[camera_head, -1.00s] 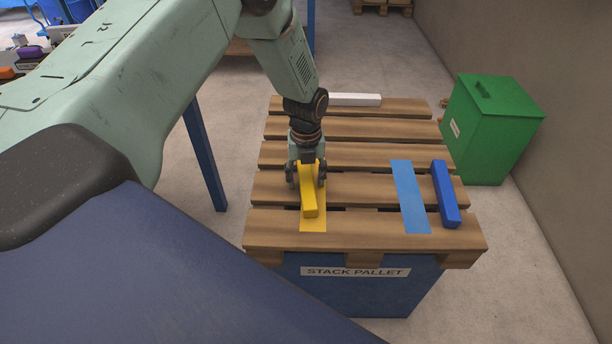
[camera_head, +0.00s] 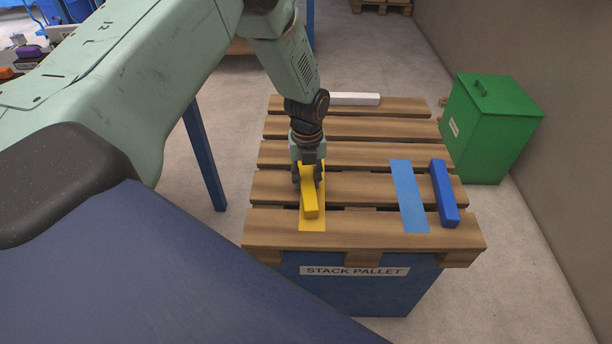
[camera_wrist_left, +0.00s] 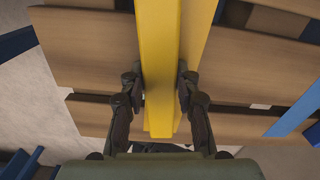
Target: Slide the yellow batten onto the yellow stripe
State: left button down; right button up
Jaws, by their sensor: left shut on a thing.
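The yellow batten (camera_head: 310,204) lies over the yellow stripe (camera_head: 313,225) on the left part of the pallet top, running roughly along it. A strip of yellow shows at the batten's right side and near end; the rest of the stripe is hidden. My left gripper (camera_head: 309,180) points down and is shut on the yellow batten near its far part. In the left wrist view the two fingers (camera_wrist_left: 160,92) press on both sides of the yellow batten (camera_wrist_left: 158,40). My right gripper is not in view.
The slatted pallet (camera_head: 360,229) stands on a blue base with a "STACK PALLET" label. A blue stripe (camera_head: 409,195) and a blue batten (camera_head: 444,193) lie to the right. A white batten (camera_head: 355,99) lies at the far edge. A green bin (camera_head: 490,125) stands right.

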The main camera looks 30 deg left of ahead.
aim_at(313, 181)
pick_arm(q)
jog(key=shift+d, duration=1)
jog(key=c, duration=0.9)
grip_release()
jog(key=shift+a+r, duration=0.1)
jog(key=shift+r, duration=0.05)
notch_tip(313, 181, up, 12)
